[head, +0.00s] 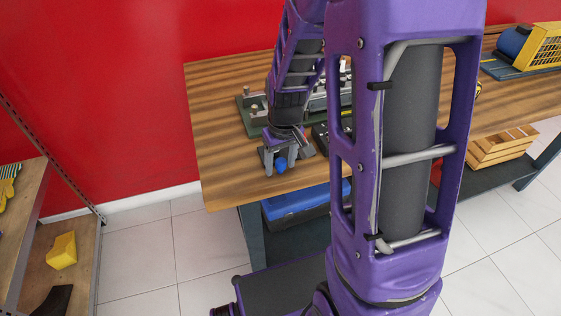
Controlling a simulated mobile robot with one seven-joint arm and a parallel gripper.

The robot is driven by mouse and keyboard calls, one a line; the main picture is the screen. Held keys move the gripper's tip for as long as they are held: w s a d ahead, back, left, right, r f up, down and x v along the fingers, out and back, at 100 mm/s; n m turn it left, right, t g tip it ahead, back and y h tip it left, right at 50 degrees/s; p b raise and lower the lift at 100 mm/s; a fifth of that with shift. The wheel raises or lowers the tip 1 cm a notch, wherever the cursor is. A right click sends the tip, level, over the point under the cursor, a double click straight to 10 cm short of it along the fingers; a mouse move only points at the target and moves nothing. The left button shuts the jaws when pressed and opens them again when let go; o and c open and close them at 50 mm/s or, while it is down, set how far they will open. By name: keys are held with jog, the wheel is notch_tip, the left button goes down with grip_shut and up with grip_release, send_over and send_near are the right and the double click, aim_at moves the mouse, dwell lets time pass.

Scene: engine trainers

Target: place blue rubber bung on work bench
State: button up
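The blue rubber bung (281,165) is a small blue piece at the fingertips of my gripper (280,158). The gripper points down with its fingers on either side of the bung and looks shut on it. Both are over the near left part of the wooden work bench (225,120), close to its front edge. I cannot tell whether the bung touches the bench top. My purple arm hides the middle of the bench.
A green-based machine (252,119) stands behind the gripper, with a dark item (321,135) to its right. A yellow and blue unit (525,48) is at the far right. A blue box (295,206) and wooden crate (502,148) sit below. The bench's left end is clear.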

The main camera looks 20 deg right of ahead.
notch_tip(320, 180, up, 12)
jog(key=s+p, duration=0.1)
jog(key=p, duration=0.1)
jog(key=shift+s+r, duration=0.15)
jog(key=shift+s, duration=0.05)
dwell(0.3)
jog(key=shift+d, duration=0.15)
